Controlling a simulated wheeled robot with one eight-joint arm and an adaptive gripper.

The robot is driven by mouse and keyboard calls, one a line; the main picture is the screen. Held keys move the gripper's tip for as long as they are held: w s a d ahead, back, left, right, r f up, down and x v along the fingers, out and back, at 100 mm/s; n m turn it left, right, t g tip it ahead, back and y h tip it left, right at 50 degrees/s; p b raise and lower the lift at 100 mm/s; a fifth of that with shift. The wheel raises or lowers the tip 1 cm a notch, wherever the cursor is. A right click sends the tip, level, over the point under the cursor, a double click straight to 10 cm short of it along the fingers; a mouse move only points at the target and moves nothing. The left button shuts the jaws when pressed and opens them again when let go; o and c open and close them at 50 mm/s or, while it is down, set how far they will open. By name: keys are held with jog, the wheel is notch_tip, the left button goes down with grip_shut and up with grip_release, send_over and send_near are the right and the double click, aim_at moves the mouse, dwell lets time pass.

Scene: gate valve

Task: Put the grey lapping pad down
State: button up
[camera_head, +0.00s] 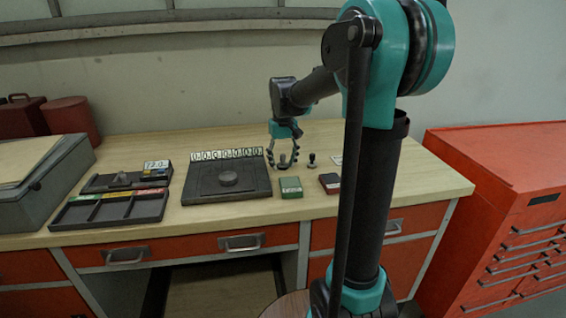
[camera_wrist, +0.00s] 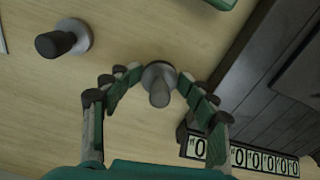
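The grey lapping pad (camera_wrist: 158,76), a small disc with an upright knob, shows between my fingertips in the wrist view. It also shows in the head view (camera_head: 286,163), low on the bench, and appears to rest on the wood. My gripper (camera_wrist: 160,76) has its fingers spread on both sides of the pad, wider than the knob; it points down in the head view (camera_head: 283,158). The fingers look open, with the tips close beside the disc's rim. A darker knobbed pad (camera_wrist: 64,38) stands apart to the left in the wrist view, and right of my gripper in the head view (camera_head: 312,160).
A dark square plate (camera_head: 202,187) with a round disc and a row of number tags (camera_head: 226,154) stands left of my gripper. A green box (camera_head: 291,188) and a dark red box (camera_head: 329,183) lie in front. A divided tray (camera_head: 150,206) is further left.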

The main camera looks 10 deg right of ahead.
aim_at(283, 155)
notch_tip(283, 155, up, 13)
dwell(0.6)
